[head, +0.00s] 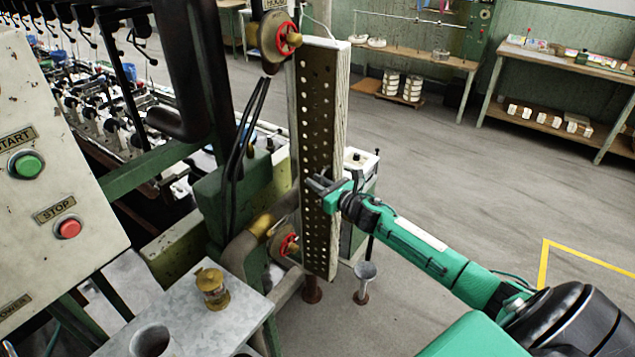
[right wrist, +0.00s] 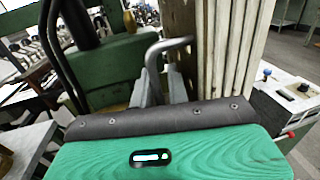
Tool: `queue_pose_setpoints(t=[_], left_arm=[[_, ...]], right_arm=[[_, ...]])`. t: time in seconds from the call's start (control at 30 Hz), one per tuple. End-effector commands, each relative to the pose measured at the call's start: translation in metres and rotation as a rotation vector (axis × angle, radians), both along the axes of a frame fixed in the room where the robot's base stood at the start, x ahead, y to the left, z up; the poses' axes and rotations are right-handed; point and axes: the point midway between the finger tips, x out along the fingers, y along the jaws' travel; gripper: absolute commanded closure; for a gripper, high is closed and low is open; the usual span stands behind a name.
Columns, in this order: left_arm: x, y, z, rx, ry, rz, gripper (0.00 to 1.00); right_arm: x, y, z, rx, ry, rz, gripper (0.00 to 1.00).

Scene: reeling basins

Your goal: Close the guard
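The guard (head: 318,120) is a tall perforated panel in a pale, worn frame. It stands upright, edge-on to the aisle, at the end of the green machine; its framed edge (right wrist: 207,50) also shows in the right wrist view. A bent grey bar handle (right wrist: 168,43) sticks out beside it. My right gripper (head: 322,186) is at the guard's middle height. In the right wrist view its two grey fingers (right wrist: 160,88) stand on either side of the handle's lower part; whether they press on it cannot be told. My left gripper is not in view.
A control box (head: 45,160) with START and STOP buttons stands at the left. A metal table (head: 222,318) with a brass pot (head: 211,288) is at the front. Red-handled valves (head: 288,40) sit beside the guard. The floor (head: 430,130) to the right is clear.

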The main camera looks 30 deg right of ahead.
Motion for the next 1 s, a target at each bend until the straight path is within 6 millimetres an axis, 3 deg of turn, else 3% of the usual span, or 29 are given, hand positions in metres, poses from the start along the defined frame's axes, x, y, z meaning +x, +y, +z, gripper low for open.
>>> queue_pose_setpoints(t=[0.07, 0.17, 0.63, 1.0], left_arm=[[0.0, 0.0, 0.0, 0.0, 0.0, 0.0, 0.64], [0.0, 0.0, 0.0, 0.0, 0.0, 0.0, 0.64], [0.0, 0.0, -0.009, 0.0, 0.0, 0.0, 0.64], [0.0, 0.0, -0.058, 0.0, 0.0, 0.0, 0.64]], right_arm=[[0.0, 0.0, 0.0, 0.0, 0.0, 0.0, 0.83], [0.0, 0.0, 0.0, 0.0, 0.0, 0.0, 1.0], [-0.001, -0.004, -0.003, -0.003, 0.0, 0.029, 1.0], [-0.005, -0.027, -0.007, -0.006, -0.001, 0.202, 1.0]])
